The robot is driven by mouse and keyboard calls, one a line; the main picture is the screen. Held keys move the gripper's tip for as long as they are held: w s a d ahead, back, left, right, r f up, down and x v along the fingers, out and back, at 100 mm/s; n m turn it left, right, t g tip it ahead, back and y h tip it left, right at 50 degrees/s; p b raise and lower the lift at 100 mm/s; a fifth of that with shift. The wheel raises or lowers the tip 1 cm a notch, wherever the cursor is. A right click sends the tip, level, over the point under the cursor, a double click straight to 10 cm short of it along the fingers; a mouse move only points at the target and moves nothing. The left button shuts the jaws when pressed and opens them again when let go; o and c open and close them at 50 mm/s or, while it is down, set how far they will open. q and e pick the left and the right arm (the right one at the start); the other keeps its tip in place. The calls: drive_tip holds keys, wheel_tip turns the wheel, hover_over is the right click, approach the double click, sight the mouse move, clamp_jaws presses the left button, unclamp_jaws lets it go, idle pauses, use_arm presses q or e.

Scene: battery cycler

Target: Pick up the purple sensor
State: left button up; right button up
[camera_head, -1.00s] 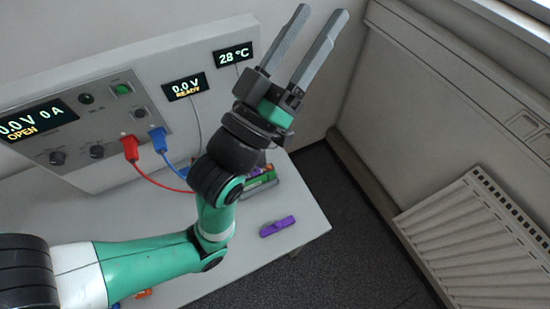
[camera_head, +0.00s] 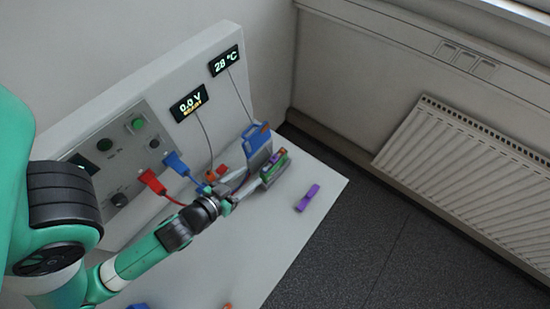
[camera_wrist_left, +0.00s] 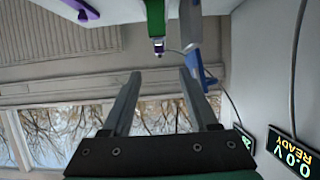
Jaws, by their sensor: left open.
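A purple elongated piece, which looks like the purple sensor (camera_head: 308,197), lies on the white table near its right edge. A purple piece at the top left edge of the left wrist view (camera_wrist_left: 82,9) appears to be the same one. My left gripper (camera_head: 238,185) is low over the table, left of the purple piece and apart from it, beside a green holder (camera_head: 270,175). In the left wrist view, its two fingers (camera_wrist_left: 160,76) are spread with nothing between them. The head view shows the fingertips small and partly merged with the things behind. My right gripper is not seen.
The green holder stands upright, with a purple part on it. A blue and grey item (camera_head: 257,145) stands behind it. Red (camera_head: 152,182) and blue (camera_head: 176,163) plugs with cables sit in the cycler panel. The table around the purple piece is clear; its right edge is close.

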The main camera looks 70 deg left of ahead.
sight(273, 159)
use_arm(q)
drive_tip(key=x, duration=1.1)
drive_tip(key=shift+w+a, duration=0.15)
drive_tip(key=shift+w, duration=0.2)
drive_tip(key=shift+c, duration=0.3)
clamp_jaws()
